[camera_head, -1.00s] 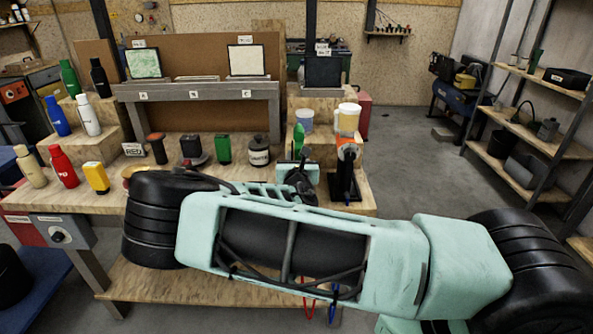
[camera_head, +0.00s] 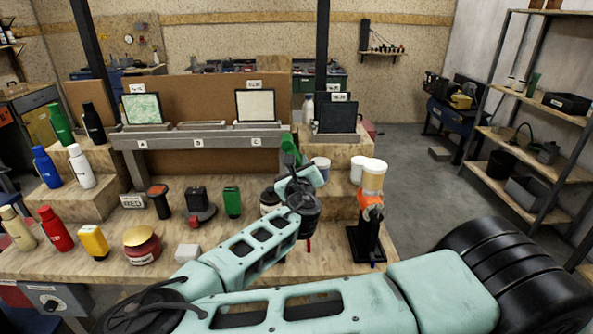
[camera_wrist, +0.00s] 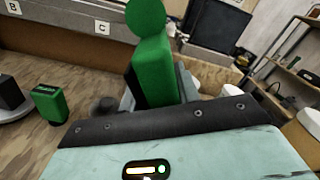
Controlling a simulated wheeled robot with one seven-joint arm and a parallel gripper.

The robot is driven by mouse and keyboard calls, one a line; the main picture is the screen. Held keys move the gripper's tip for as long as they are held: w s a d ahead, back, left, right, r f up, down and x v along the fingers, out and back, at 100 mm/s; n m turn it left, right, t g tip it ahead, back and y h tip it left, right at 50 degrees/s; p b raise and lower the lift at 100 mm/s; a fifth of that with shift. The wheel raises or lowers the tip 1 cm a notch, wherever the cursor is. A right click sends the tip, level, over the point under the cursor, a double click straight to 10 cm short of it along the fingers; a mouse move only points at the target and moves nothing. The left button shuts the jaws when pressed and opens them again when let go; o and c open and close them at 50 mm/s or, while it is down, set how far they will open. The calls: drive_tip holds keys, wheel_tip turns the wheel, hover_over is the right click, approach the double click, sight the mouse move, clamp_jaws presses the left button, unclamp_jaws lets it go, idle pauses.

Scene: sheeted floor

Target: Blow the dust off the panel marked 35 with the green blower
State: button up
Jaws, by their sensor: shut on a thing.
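My gripper (camera_head: 300,172) is shut on the green blower (camera_head: 289,150), held above the right part of the bench. In the wrist view the green blower (camera_wrist: 155,70) points up and away, with a round green end. Three panels stand behind: a green-and-white mottled one (camera_head: 142,108) above slot A, a pale one (camera_head: 255,105) above slot C, and a dark one (camera_head: 336,117) on the right wooden block. The dark panel (camera_wrist: 220,25) also shows in the wrist view, beyond the blower and to its right. The panel labels are too small to read, so I cannot tell which is 35.
The grey rack (camera_head: 200,140) has slots marked A, B and C. An orange-and-black stand with a white top (camera_head: 368,205) is right of my gripper.

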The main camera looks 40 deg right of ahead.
drive_tip(key=w, duration=0.1)
drive_tip(key=w+d, duration=0.1)
drive_tip(key=w, duration=0.1)
drive_tip(key=shift+w+f, duration=0.15)
drive_tip(key=shift+w, duration=0.05)
drive_tip(key=w+a+b, duration=0.5)
drive_tip(key=w+a, duration=0.5)
drive_tip(key=a, duration=0.5)
drive_tip(key=shift+w+a+r+b, duration=0.2)
drive_tip(key=shift+a+b, duration=0.2)
clamp_jaws()
drive_tip(key=shift+s+d+p, duration=0.6)
drive_tip(key=shift+s+d, duration=1.25)
drive_tip(key=shift+d, duration=0.9)
drive_tip(key=shift+s+d+p, duration=0.6)
drive_tip(key=shift+s+d, duration=1.3)
drive_tip(key=shift+d, duration=0.9)
drive_tip(key=shift+s+d+p, duration=0.6)
drive_tip(key=shift+s+d, duration=1.25)
drive_tip(key=shift+d, duration=0.9)
drive_tip(key=shift+r+p, duration=1.65)
drive_tip(key=shift+r, duration=0.2)
drive_tip(key=w+a, duration=1.1)
drive_tip(key=a, duration=0.5)
drive_tip(key=shift+w+a+b, duration=0.15)
drive_tip(key=shift+a+b, duration=0.15)
drive_tip(key=shift+b, duration=0.1)
